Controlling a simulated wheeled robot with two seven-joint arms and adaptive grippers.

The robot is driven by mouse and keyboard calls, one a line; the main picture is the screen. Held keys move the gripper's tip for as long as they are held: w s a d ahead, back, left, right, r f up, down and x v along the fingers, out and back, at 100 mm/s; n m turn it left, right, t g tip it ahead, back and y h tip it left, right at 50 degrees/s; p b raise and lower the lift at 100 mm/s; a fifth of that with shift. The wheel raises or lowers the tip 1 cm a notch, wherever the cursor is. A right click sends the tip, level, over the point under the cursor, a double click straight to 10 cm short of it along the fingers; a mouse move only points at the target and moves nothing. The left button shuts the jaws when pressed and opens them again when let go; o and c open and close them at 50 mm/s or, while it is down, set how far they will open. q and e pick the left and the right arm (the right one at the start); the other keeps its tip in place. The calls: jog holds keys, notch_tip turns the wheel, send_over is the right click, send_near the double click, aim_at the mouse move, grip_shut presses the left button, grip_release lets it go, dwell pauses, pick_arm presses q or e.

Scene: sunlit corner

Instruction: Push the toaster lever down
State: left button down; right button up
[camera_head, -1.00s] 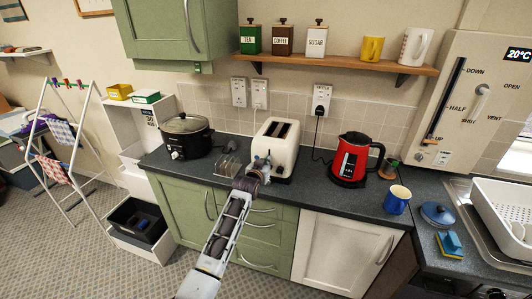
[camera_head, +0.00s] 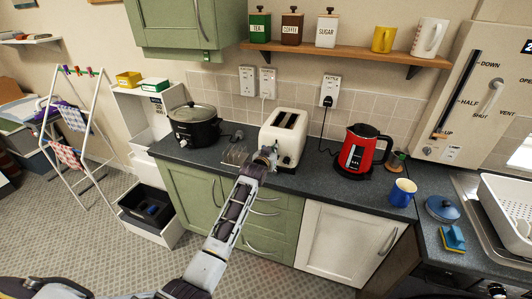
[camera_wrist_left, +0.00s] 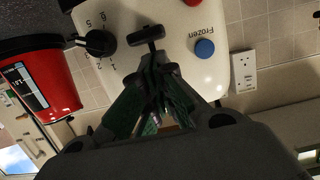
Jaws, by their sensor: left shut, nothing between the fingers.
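The cream toaster (camera_head: 291,137) stands on the dark worktop, its two slots on top. In the left wrist view its front panel (camera_wrist_left: 165,62) fills the upper middle, with a black T-shaped lever (camera_wrist_left: 146,34), a black dial (camera_wrist_left: 97,42), a blue "Frozen" button (camera_wrist_left: 204,47) and a red button (camera_wrist_left: 193,2). My left gripper (camera_head: 266,157) is at the toaster's front, at its left side in the head view. In the left wrist view its fingertips (camera_wrist_left: 158,67) are shut and empty, close to the lever. I cannot tell whether they touch it. My right gripper is out of view.
A red kettle (camera_head: 358,152) stands right of the toaster and a black slow cooker (camera_head: 194,128) left of it. A wire rack (camera_head: 236,155) is close beside my gripper. A blue mug (camera_head: 403,192) is further right. A shelf (camera_head: 340,54) runs above.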

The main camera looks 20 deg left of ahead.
pick_arm(q)
notch_tip(320, 180, up, 3)
jog(key=shift+s+f+p, duration=0.1)
jog(key=shift+p, duration=0.75)
jog(key=b+v, duration=0.2)
jog(key=v, duration=0.7)
jog(key=shift+s, duration=0.4)
dwell(0.3)
